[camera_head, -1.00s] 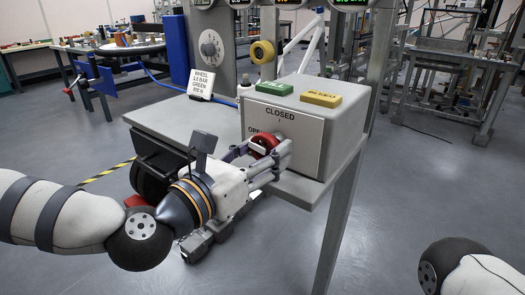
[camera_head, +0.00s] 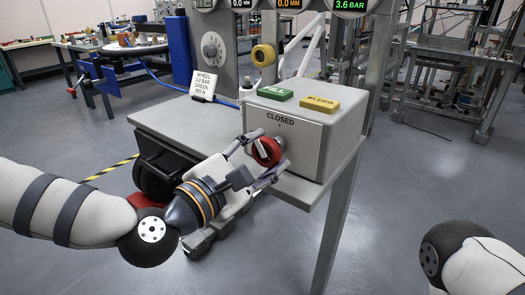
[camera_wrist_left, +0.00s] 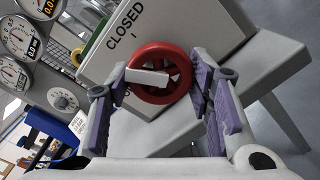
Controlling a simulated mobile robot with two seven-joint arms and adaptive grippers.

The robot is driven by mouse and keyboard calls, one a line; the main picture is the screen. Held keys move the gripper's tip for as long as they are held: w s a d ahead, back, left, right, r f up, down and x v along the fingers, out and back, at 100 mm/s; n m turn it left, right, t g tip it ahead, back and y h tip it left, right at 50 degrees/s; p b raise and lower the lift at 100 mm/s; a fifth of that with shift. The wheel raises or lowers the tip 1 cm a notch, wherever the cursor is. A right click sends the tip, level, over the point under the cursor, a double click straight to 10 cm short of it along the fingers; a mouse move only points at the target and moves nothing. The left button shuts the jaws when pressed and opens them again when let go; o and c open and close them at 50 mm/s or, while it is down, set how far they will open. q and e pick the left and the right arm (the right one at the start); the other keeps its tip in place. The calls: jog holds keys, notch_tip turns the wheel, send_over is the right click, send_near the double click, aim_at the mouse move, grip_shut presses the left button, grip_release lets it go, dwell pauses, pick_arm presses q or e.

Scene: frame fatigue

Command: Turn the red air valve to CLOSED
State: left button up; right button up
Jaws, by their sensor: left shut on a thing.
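The red air valve (camera_head: 266,152) is a round red wheel on the front of a grey box (camera_head: 318,150), below the word CLOSED. It also shows in the left wrist view (camera_wrist_left: 152,52), with a white bar across it pointing left in the picture, between the CLOSED mark and a mostly hidden label. My left gripper (camera_head: 264,157) has one finger on each side of the wheel and is shut on it; both purple-padded fingers show in the left wrist view (camera_wrist_left: 160,88). My right gripper is out of view; only part of that arm shows at the lower right.
A green block (camera_head: 275,94) and a yellow BLEED block (camera_head: 319,105) sit on the box. A white sign (camera_head: 203,84) stands behind on the grey bench (camera_head: 165,120). A gauge (camera_head: 350,5) reads 3.6 BAR.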

pick_arm(q)
jog(key=m+p, duration=0.1)
jog(key=m, duration=0.3)
jog(key=shift+r, duration=0.15)
jog(key=shift+m+p, duration=0.3)
jog(key=shift+m, duration=0.6)
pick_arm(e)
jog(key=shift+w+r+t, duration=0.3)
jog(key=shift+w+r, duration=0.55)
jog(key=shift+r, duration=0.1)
pick_arm(q)
jog(key=shift+m, duration=0.3)
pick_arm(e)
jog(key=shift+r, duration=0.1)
pick_arm(q)
jog(key=o, duration=1.1)
jog(key=shift+o, duration=0.2)
jog(key=v, duration=1.2)
